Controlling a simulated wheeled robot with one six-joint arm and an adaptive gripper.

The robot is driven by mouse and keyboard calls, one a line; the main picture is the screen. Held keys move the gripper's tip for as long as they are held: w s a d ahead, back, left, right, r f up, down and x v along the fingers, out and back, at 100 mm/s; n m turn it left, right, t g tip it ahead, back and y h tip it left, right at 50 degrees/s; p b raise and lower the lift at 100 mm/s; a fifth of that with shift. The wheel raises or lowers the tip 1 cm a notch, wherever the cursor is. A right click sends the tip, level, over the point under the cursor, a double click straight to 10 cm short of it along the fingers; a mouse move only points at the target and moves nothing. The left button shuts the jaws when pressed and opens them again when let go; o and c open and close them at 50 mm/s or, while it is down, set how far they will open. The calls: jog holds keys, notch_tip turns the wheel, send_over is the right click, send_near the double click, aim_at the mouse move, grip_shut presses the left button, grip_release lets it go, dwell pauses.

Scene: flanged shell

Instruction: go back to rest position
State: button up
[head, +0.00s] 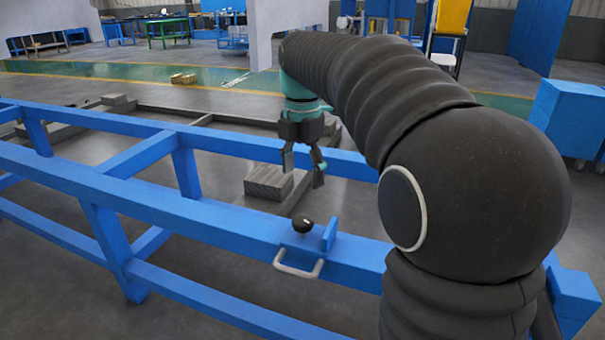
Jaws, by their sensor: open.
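My gripper (304,170) hangs at the end of my dark, sleeved arm in the head view. It points down with its fingers apart and nothing between them. It appears over the space between the blue rails, above and near a grey block (268,182). The exact height above the block is hard to tell. My arm arches across the right half of the view and hides what lies behind it.
A blue frame (110,187) with long rails crosses the foreground. Its front rail carries a bracket with a black knob (302,224) and a pale handle (298,268). A blue cabinet (570,118) stands at right. Open floor (120,82) lies beyond the frame.

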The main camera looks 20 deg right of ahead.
jog(key=f+m, duration=0.1)
jog(key=m, duration=0.2)
jog(key=f+m, duration=0.1)
jog(key=m, duration=0.2)
jog(key=w+f+m, duration=0.1)
jog(key=m, duration=0.1)
jog(key=shift+f+m+t, duration=0.4)
jog(key=s+f+m+t, duration=0.2)
jog(key=s+m, duration=0.5)
jog(key=s, duration=0.5)
jog(key=s+f+m+t, duration=0.2)
jog(key=s+f+m, duration=0.2)
jog(key=s+m, duration=0.4)
jog(key=shift+s+f+t, duration=0.3)
jog(key=shift+s+t, duration=0.1)
jog(key=shift+s, duration=1.65)
